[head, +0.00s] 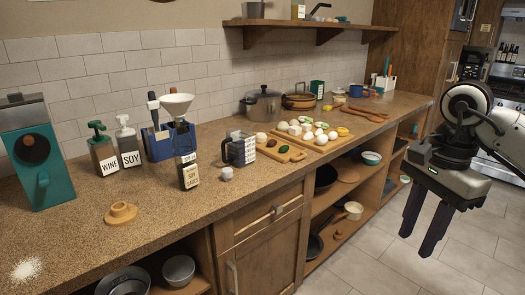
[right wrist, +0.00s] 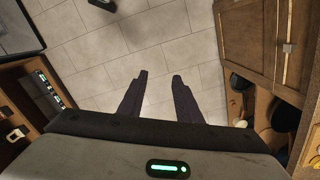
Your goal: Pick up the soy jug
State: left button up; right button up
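A clear jug labelled SOY (head: 129,158), with a white pump top, stands upright on the brown speckled counter (head: 95,240), in the left part of the head view. A similar jug labelled WINE (head: 105,160), with a green pump, stands just left of it. A dark bottle with a soy sauce label (head: 188,175) stands to its right, nearer the counter edge. My right gripper (head: 417,246) hangs at the far right over the floor, well away from the jugs. Its two fingers point down, apart and empty; they also show in the right wrist view (right wrist: 158,85). My left gripper is not in view.
A teal machine (head: 32,160) stands at the left, and a tan lidded piece (head: 121,213) lies in front of the jugs. A blue holder (head: 157,143) with a white funnel (head: 176,103) is behind the dark bottle. Open shelves lie below the counter. Floor beneath my right gripper is clear.

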aim_at(241, 141)
jog(key=z, duration=1.2)
jog(key=i, duration=3.35)
jog(key=u, duration=3.8)
jog(key=i, duration=0.45)
jog(key=u, duration=1)
